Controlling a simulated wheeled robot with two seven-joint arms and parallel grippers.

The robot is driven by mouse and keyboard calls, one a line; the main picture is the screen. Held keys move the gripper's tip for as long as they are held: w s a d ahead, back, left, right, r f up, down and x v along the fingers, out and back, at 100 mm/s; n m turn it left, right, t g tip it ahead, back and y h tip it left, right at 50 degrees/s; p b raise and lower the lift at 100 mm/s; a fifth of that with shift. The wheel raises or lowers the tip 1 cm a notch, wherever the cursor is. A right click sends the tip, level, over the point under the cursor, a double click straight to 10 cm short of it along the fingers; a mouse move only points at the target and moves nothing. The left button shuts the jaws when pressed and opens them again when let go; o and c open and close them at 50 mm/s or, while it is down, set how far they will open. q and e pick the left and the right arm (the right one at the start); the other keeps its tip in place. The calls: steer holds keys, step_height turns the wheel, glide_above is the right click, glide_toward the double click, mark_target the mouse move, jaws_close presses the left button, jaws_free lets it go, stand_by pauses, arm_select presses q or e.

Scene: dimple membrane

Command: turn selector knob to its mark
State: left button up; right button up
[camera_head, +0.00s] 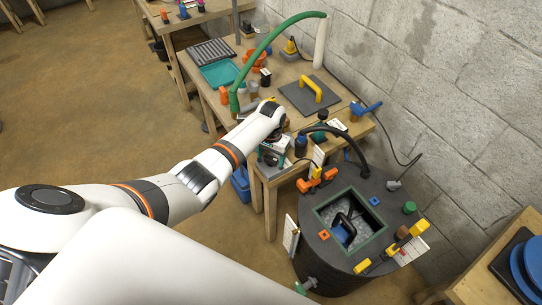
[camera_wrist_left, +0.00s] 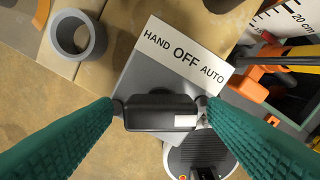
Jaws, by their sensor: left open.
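The selector knob (camera_wrist_left: 155,113) is a black bar handle on a grey box in the left wrist view, lying nearly crosswise, with a pale patch near its right end. Above it is a white label (camera_wrist_left: 186,54) reading HAND, OFF, AUTO from left to right. My left gripper (camera_wrist_left: 160,106) is open, its two green fingers on either side of the knob, tips close to its ends; I cannot tell whether they touch. In the head view my left gripper (camera_head: 273,154) is at the near edge of the wooden table, and the knob is hidden there.
A round dark tank (camera_head: 318,252) with a square green-rimmed opening stands right of the gripper. The wooden table (camera_head: 271,82) holds a grey board with a yellow handle, a teal tray and bottles. A block wall stands behind.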

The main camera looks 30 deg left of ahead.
arm_select(q)
steer(key=c, duration=1)
